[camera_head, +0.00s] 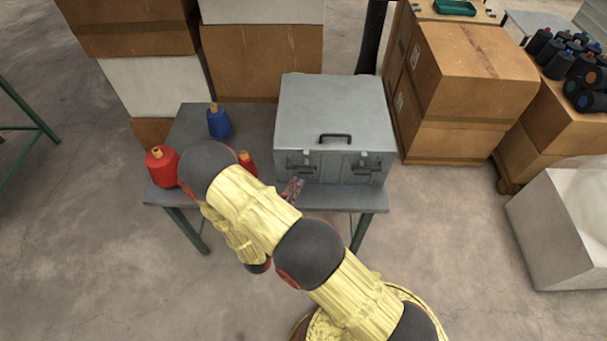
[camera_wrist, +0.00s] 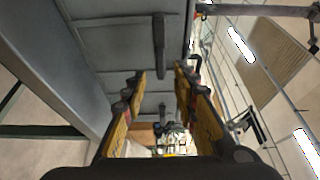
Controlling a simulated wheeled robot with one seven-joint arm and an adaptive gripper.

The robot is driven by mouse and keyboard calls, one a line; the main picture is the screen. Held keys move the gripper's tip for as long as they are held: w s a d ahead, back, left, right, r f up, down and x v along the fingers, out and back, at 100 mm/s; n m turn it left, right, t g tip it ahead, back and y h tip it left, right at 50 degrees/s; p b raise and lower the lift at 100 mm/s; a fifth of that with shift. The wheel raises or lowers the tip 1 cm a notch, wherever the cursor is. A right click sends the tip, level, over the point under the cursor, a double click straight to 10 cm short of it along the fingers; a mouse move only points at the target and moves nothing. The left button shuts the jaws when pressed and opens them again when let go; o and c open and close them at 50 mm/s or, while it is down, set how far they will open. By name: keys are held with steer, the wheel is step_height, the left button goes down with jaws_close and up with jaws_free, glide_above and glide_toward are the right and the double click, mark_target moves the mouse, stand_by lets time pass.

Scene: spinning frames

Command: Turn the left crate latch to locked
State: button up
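The right latch (camera_head: 367,168) is on the same face. My gripper (camera_head: 293,188) is just in front of and below the left latch. In the wrist view my gripper (camera_wrist: 159,75) has its fingers apart with nothing held between them. A dark lever (camera_wrist: 159,45), apparently the left latch, shows just above the fingertips; I cannot tell whether they touch it.
The table (camera_head: 260,118) also bears a blue spool (camera_head: 218,122), a red spool (camera_head: 161,166) and another red spool (camera_head: 247,164) partly hidden by my arm. Cardboard boxes (camera_head: 470,75) stand right of the crate. Floor in front is open.

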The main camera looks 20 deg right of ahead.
mark_target(302, 167)
steer(key=x, duration=0.6)
steer(key=shift+w+d+b, duration=0.15)
steer(key=shift+d+b, duration=0.15)
steer(key=shift+c, duration=0.8)
jaws_close()
